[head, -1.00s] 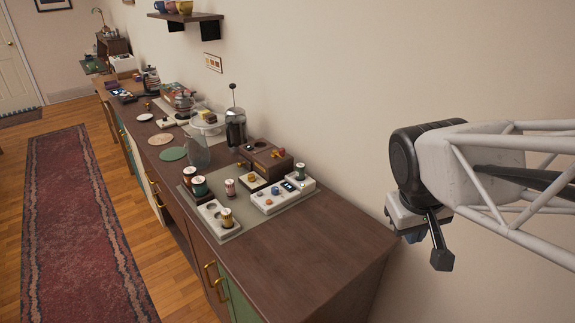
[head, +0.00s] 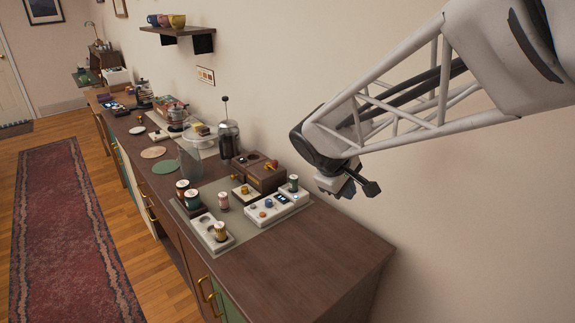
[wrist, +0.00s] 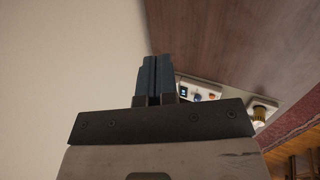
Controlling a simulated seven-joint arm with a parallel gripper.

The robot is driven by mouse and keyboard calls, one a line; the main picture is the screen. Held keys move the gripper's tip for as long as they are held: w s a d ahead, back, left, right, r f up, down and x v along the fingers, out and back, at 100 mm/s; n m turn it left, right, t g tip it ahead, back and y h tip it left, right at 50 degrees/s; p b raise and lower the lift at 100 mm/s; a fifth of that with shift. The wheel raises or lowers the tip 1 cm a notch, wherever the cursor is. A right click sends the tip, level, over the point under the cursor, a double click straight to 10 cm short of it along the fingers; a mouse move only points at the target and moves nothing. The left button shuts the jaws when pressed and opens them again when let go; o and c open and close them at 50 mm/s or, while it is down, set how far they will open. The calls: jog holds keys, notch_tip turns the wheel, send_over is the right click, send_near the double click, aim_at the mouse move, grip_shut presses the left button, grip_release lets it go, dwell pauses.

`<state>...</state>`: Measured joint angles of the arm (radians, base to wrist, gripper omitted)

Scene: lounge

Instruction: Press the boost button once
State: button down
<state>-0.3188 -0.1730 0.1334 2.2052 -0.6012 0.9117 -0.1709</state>
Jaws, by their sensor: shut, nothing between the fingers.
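A white control panel (head: 256,219) sits on the grey mat on the sideboard, with a small lit display (head: 282,198), an orange button (head: 268,203) and a bluish button (head: 262,213). Labels are too small to read, so I cannot tell which is the boost button. The wrist view shows part of the panel, with the blue button (wrist: 197,97) and orange button (wrist: 211,97) just right of my fingers. My gripper (head: 347,190) is above and to the right of the panel, apart from it. Its fingers (wrist: 155,62) are shut and empty.
A brown wooden box (head: 262,176) and a French press (head: 229,138) stand behind. The sideboard's right end (head: 325,250) is clear. The wall is close beside my arm.

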jog(key=w+a+f+n+t+h, duration=0.15)
jog(key=w+a+f+n, duration=0.25)
jog(key=w+a, duration=0.55)
jog(key=n+t, duration=0.3)
jog(key=n, duration=0.2)
send_over(263, 215)
notch_tip(263, 215, down, 6)
jog(key=shift+w+g, duration=0.1)
jog(key=shift+g, duration=0.15)
jog(key=shift+f, duration=4.35)
jog(key=shift+f, duration=0.85)
jog(key=shift+r, duration=0.8)
